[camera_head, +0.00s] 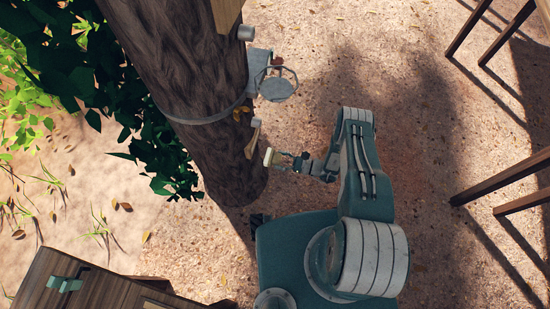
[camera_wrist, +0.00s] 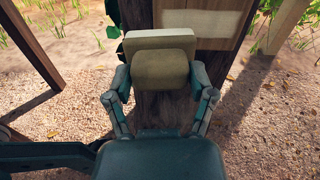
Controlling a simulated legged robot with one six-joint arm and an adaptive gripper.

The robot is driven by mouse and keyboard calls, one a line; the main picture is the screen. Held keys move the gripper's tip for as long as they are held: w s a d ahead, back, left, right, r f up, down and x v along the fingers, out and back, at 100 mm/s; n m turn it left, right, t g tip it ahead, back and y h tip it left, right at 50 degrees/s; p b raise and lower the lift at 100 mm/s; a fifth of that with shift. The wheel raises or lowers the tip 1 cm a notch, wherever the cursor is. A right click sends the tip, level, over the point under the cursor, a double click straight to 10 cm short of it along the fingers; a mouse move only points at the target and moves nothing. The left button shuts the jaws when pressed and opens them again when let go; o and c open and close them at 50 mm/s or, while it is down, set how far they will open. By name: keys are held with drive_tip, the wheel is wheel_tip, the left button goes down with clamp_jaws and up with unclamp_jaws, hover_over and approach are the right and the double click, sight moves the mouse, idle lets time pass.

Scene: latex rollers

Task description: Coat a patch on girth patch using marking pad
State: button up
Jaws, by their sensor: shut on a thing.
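The marking pad is a pale cream block with a rounded tan grip. It shows in the head view (camera_head: 268,156) and large in the wrist view (camera_wrist: 160,39). My gripper (camera_wrist: 160,76) is shut on the tan grip, one finger on each side; it also shows in the head view (camera_head: 284,158). A pale panel, apparently the girth patch (camera_wrist: 208,24), is on the dark trunk behind the pad in the wrist view. The pad hides part of it. A pale panel (camera_head: 252,143) at the trunk's right edge is just left of the pad in the head view; contact cannot be told.
The trunk (camera_head: 185,65) carries a metal band and a bracket with a round cup (camera_head: 277,88) above my gripper. A wooden cabinet (camera_head: 75,287) stands at the lower left. Wooden legs (camera_head: 500,185) stand at the right. Open ground lies between trunk and legs.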

drive_tip(key=shift+d, duration=0.15)
drive_tip(key=shift+v, duration=1.4)
